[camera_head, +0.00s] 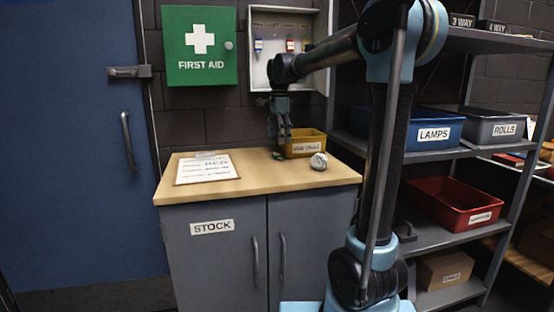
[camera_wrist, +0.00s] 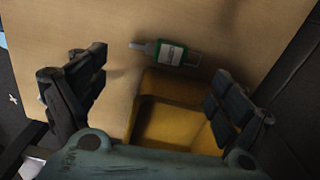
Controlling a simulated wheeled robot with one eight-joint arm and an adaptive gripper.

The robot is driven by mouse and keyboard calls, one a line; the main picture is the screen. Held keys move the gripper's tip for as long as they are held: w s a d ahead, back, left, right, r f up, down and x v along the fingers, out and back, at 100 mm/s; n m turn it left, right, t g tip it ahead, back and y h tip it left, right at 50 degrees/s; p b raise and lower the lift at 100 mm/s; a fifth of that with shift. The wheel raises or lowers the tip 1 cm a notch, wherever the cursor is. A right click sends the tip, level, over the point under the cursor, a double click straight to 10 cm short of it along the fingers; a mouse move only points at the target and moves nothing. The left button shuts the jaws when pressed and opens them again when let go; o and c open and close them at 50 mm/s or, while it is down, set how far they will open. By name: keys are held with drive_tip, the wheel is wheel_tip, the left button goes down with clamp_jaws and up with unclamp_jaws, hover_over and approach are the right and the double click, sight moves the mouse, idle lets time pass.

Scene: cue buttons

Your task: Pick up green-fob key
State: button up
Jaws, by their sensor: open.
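The green-fob key (camera_wrist: 172,53) lies on the wooden cabinet top in the wrist view, just beyond the yellow bin. In the head view a small dark green shape (camera_head: 277,155) shows at that spot, left of the bin, partly under my gripper. My gripper (camera_head: 280,141) points down above the cabinet top.
The yellow bin (camera_head: 304,146) stands close to my gripper, with a white ball-like object (camera_head: 319,161) in front. A paper sheet (camera_head: 206,168) lies left on the top (camera_head: 256,177). An open key cabinet (camera_head: 262,71) hangs behind. A shelf rack (camera_head: 424,154) stands right.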

sight(279, 155)
drive_tip(key=shift+s+a+f, duration=0.1)
drive_tip(key=shift+f, duration=1.45)
drive_tip(key=shift+s+f, duration=0.1)
drive_tip(key=shift+f, duration=1.4)
drive_tip(key=shift+c, duration=0.3)
drive_tip(key=c, duration=1)
drive_tip(key=shift+o, duration=0.2)
